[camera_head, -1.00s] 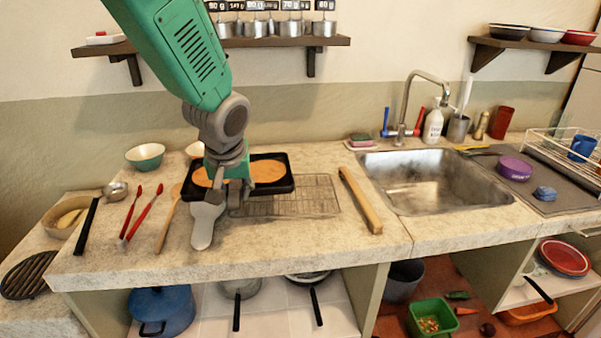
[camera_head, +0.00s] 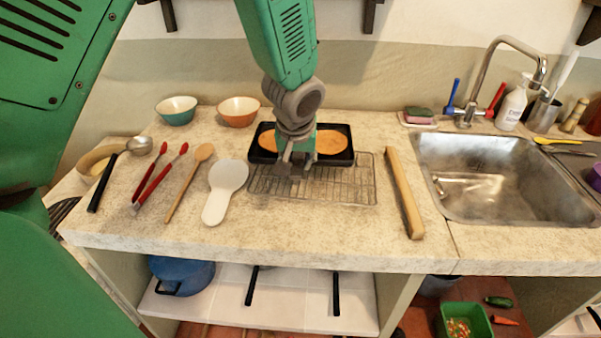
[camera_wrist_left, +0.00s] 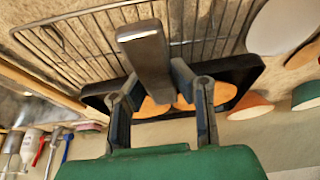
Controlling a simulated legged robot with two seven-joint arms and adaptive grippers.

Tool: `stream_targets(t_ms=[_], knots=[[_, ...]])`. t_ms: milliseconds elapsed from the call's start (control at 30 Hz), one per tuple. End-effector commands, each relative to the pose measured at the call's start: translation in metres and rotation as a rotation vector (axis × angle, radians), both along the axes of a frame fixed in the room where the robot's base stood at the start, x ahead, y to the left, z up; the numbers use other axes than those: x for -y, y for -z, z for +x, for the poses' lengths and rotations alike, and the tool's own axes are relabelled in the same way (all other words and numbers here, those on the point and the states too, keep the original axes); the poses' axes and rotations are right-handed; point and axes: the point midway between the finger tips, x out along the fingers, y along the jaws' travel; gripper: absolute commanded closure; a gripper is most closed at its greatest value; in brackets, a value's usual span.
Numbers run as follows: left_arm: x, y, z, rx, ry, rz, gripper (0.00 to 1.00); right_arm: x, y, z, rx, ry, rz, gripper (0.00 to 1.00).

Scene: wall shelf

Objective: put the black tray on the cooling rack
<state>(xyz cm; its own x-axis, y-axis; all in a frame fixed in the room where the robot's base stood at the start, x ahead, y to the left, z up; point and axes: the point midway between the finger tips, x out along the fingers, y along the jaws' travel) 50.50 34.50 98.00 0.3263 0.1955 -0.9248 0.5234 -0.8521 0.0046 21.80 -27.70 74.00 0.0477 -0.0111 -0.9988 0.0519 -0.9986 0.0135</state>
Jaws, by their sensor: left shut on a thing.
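The black tray (camera_head: 343,159) holds two flat orange-brown rounds. My left gripper (camera_head: 295,165) is shut on the tray's near side, close to its middle. The cooling rack (camera_head: 340,188), a wire grid, lies on the counter just in front of the tray. In the head view the tray overlaps the rack's far edge; I cannot tell how high above it the tray is. The left wrist view also shows the tray (camera_wrist_left: 243,70), the rack (camera_wrist_left: 85,38) and the gripper's fingers (camera_wrist_left: 145,45). My right gripper is not in view.
Left of the rack lie a white spoon-shaped utensil (camera_head: 225,190), a wooden spoon (camera_head: 188,183) and red tongs (camera_head: 160,177). Two bowls (camera_head: 238,111) stand behind. The sink (camera_head: 490,180) is further right.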

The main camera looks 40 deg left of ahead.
Motion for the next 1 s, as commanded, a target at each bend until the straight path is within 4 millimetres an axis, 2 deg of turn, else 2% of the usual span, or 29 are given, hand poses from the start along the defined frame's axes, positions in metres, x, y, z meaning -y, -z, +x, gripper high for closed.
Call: stream_targets(t_ms=[233,567,600,667,1000], knots=[[0.003,0.032,0.0,-0.001,0.001,0.002,1.0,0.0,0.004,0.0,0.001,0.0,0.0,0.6],[-0.001,0.035,0.0,0.001,0.0,-0.002,1.0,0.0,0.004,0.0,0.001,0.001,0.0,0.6],[-0.001,0.037,-0.001,-0.001,-0.001,-0.002,0.78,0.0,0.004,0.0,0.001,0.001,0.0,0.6],[-0.001,0.036,0.0,0.0,-0.001,-0.002,0.6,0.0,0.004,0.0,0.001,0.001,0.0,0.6],[0.001,0.033,0.0,0.0,0.0,0.0,0.6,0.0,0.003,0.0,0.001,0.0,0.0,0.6]])
